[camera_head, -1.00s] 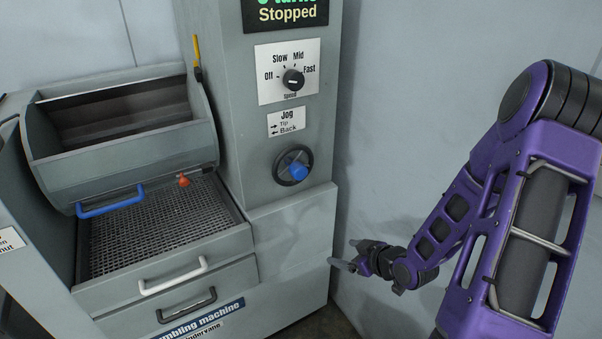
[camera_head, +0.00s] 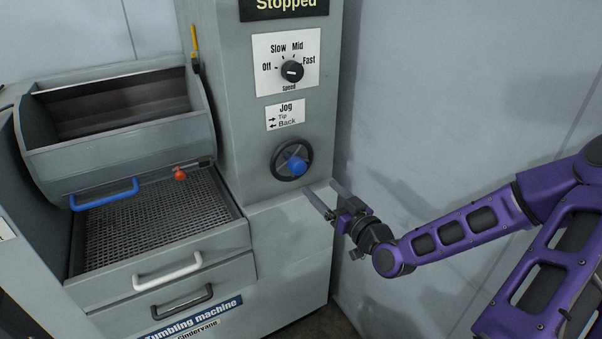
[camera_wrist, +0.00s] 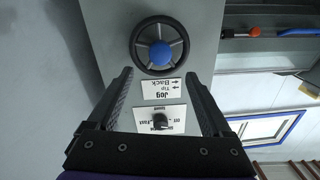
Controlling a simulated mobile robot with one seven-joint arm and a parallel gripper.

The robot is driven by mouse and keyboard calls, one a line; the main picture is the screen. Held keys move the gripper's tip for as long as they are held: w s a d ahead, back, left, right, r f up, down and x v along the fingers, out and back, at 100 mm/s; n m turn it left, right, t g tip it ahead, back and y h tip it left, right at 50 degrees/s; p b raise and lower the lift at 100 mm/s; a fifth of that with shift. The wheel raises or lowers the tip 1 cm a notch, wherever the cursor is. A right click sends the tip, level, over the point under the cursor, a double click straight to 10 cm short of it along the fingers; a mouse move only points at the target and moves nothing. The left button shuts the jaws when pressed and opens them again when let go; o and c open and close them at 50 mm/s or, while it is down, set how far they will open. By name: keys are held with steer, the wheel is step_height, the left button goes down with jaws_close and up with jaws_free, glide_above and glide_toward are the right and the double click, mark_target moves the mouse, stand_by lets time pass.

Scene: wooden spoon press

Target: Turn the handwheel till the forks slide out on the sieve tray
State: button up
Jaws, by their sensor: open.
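The handwheel (camera_head: 292,160) is a dark ring with a blue knob, mounted on the grey column below the jog label. It also shows in the wrist view (camera_wrist: 159,47), beyond my fingertips. My gripper (camera_head: 325,198) is open and empty, just right of and below the wheel, apart from it. In the wrist view my gripper (camera_wrist: 160,75) has its two fingers spread on either side of the label. The sieve tray (camera_head: 150,222) is a dark mesh under the drum (camera_head: 120,150) at the left. No forks are visible on the mesh.
A speed dial (camera_head: 291,71) and a display reading "Stopped" (camera_head: 285,5) are above the wheel. A blue drum handle (camera_head: 104,194), a red knob (camera_head: 180,173) and a white drawer handle (camera_head: 167,272) stick out at the left.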

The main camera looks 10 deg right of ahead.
mark_target(301, 169)
steer(key=x, duration=1)
steer(key=shift+w+a+b, duration=0.15)
steer(key=shift+w+b, duration=0.15)
jaws_close()
